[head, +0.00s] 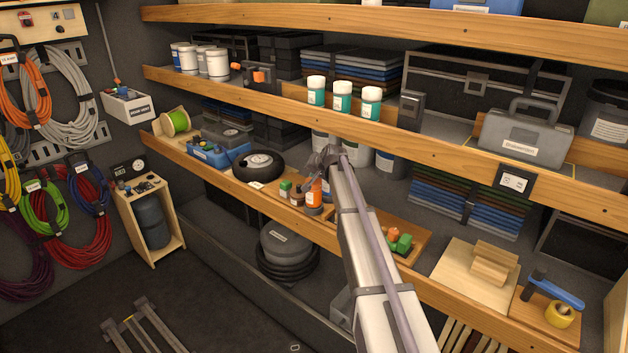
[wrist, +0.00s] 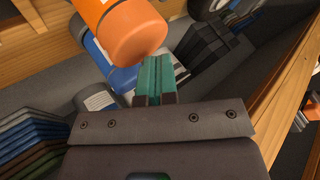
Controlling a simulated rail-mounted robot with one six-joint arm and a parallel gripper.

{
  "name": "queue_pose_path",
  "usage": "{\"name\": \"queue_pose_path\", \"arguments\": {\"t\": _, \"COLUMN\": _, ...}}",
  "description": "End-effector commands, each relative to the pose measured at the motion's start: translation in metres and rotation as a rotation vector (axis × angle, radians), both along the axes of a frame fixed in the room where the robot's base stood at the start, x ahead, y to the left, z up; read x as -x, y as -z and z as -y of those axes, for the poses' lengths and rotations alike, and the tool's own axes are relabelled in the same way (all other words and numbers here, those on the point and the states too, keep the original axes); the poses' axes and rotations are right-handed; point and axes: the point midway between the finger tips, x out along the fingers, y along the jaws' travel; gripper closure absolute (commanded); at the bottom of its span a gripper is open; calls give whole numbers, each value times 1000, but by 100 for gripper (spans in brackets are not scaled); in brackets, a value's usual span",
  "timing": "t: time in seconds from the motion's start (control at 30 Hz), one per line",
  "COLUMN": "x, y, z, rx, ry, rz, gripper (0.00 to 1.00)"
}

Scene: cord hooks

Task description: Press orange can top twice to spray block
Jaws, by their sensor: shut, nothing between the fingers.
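The orange can (head: 314,193) stands on the lower shelf in the head view, with a pale label on its side. My gripper (head: 328,160) is above and slightly right of it. In the wrist view a large orange cylinder (wrist: 135,35) lies just beyond my gripper (wrist: 156,62). The teal fingers are together with nothing between them. Whether they touch the orange surface I cannot tell. A small green block (head: 285,187) stands left of the can, and pale wooden blocks (head: 493,263) sit on a board to the right. Which block the task means is unclear.
A small brown-orange item (head: 298,195) stands close beside the can. A black round tyre-like item (head: 259,166) and a blue crate (head: 217,152) are further left. The upper shelf's front edge (head: 400,137) runs close above my gripper. Green and orange pieces (head: 399,241) lie right of my arm.

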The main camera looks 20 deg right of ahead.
Motion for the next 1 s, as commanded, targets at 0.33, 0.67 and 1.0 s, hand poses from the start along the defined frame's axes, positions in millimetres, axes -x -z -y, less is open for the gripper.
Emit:
{"name": "queue_pose_path", "arguments": {"t": 0.33, "x": 0, "y": -36, "z": 0, "rx": 0, "ry": 0, "rz": 0, "gripper": 100}}
{"name": "queue_pose_path", "arguments": {"t": 0.67, "x": 0, "y": -62, "z": 0, "rx": 0, "ry": 0, "rz": 0, "gripper": 100}}
{"name": "queue_pose_path", "arguments": {"t": 1.0, "x": 0, "y": -60, "z": 0, "rx": 0, "ry": 0, "rz": 0, "gripper": 100}}
